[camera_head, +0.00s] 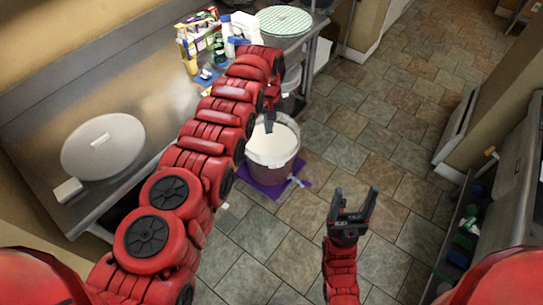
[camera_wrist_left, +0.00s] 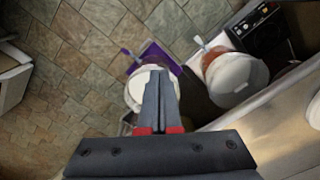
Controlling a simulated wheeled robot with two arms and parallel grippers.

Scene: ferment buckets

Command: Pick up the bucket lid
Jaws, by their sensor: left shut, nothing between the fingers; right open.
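A white bucket (camera_head: 272,165) stands on the floor on a purple mat. Its round top is pale; I cannot tell whether that is a lid or the contents. In the left wrist view its white top (camera_wrist_left: 138,90) is partly hidden by my fingers. My left gripper (camera_head: 269,124) is shut and empty, over this bucket's rim in the head view; the fingers (camera_wrist_left: 160,78) are together in the wrist view. A round grey-white lid-like disc (camera_head: 103,147) lies on the steel counter at left. My right gripper (camera_head: 352,205) is open and empty above the floor.
The steel counter (camera_head: 120,75) runs along the left, with bottles and boxes (camera_head: 202,42) and a green-patterned disc (camera_head: 286,21) at its far end. A second bucket with a white top (camera_wrist_left: 238,75) shows in the wrist view. Tiled floor (camera_head: 395,140) at right is clear.

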